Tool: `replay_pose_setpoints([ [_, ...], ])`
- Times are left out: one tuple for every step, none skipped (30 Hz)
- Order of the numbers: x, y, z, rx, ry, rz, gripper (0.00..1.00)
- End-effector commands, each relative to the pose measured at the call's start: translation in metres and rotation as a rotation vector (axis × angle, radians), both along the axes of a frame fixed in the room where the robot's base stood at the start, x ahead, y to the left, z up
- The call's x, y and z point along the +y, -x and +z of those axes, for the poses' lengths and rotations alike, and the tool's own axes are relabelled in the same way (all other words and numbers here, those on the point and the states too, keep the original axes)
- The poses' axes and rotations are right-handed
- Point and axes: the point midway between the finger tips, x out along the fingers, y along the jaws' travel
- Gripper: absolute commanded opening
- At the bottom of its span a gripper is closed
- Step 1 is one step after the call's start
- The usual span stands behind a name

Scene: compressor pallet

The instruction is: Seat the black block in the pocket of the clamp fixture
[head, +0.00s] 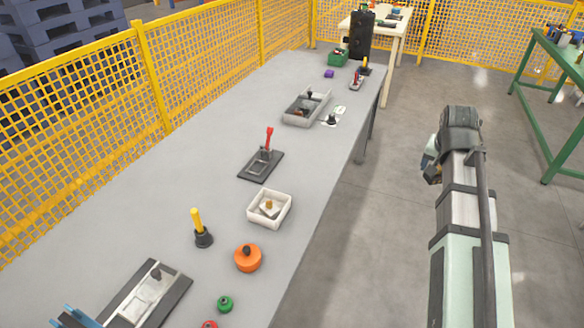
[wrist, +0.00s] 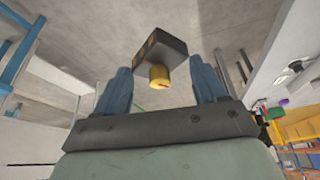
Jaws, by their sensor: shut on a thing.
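The clamp fixture is a dark base plate (head: 252,174) with a raised frame and an upright red lever (head: 268,139), on the long grey table in the head view. The black block (wrist: 166,46) shows in the wrist view, with a round yellow knob (wrist: 159,77) and yellow marks on its side. My gripper (wrist: 160,68) has blue fingers on either side of the block and is shut on it. In the head view my arm's end is right of the table, over the floor; the fingers and block are mostly hidden there.
Near the fixture on the grey table (head: 180,170) stand a white tray (head: 283,218), a yellow-handled tool (head: 198,226) and an orange round part (head: 248,258). A grey bin (head: 293,119) lies farther back. Yellow fencing (head: 85,95) runs along the left.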

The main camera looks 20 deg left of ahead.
Motion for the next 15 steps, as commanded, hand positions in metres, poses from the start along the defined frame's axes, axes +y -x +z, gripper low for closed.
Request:
replay_pose_setpoints([
  [0.020,-0.005,0.003,0.000,0.000,0.029,0.38],
  [0.030,-0.005,0.003,0.001,0.000,0.045,0.38],
  [0.043,-0.006,0.003,0.001,0.000,0.066,0.38],
  [0.053,-0.007,0.002,0.001,0.000,0.083,0.38],
  [0.063,-0.007,0.001,0.001,0.000,0.100,0.38],
  [0.077,-0.007,0.000,0.001,0.000,0.122,0.38],
  [0.086,-0.007,-0.001,0.002,0.000,0.139,0.38],
  [0.097,-0.007,-0.003,0.002,0.000,0.156,0.38],
  [0.110,-0.007,-0.005,0.002,0.000,0.178,0.38],
  [0.121,-0.006,-0.006,0.003,0.000,0.196,0.38],
  [0.131,-0.005,-0.008,0.001,0.000,0.212,0.38],
  [0.145,-0.004,-0.011,0.002,0.001,0.235,0.38],
  [0.154,-0.003,-0.013,0.002,0.001,0.252,0.38],
  [0.165,-0.002,-0.015,0.002,0.001,0.269,0.38],
  [0.178,0.000,-0.017,0.003,0.001,0.291,0.38],
])
